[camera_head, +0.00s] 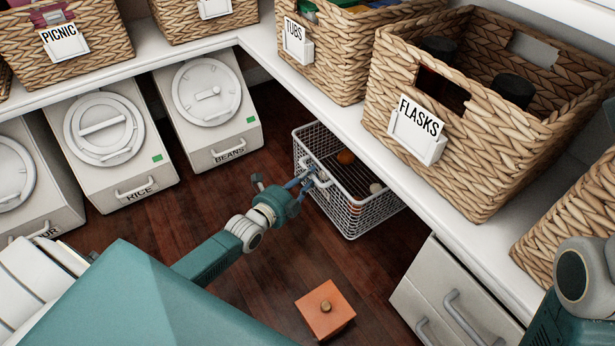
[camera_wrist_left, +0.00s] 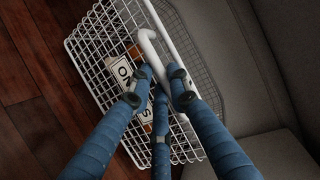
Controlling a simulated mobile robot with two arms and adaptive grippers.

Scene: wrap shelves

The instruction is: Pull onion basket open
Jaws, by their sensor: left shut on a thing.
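The onion basket is a white wire basket (camera_head: 352,226) on the floor beneath the right-hand shelf, partly under it. A brown onion (camera_head: 346,156) and a paler item (camera_head: 376,188) lie in it. My left gripper (camera_head: 308,179) is at the basket's near left side. In the left wrist view, my left gripper (camera_wrist_left: 158,88) has its blue fingers shut around the white handle bar (camera_wrist_left: 150,45) on the basket front. Behind the fingers is a label (camera_wrist_left: 124,72) with "ON" readable, partly covered. My right gripper is out of view; only part of my right arm shows at lower right.
Rice (camera_head: 108,150) and beans (camera_head: 212,115) bins stand under the left shelf. The woven flasks basket (camera_head: 480,155) sits on the shelf above. A drawer unit (camera_head: 455,300) stands at right. Floor before the basket is mostly clear.

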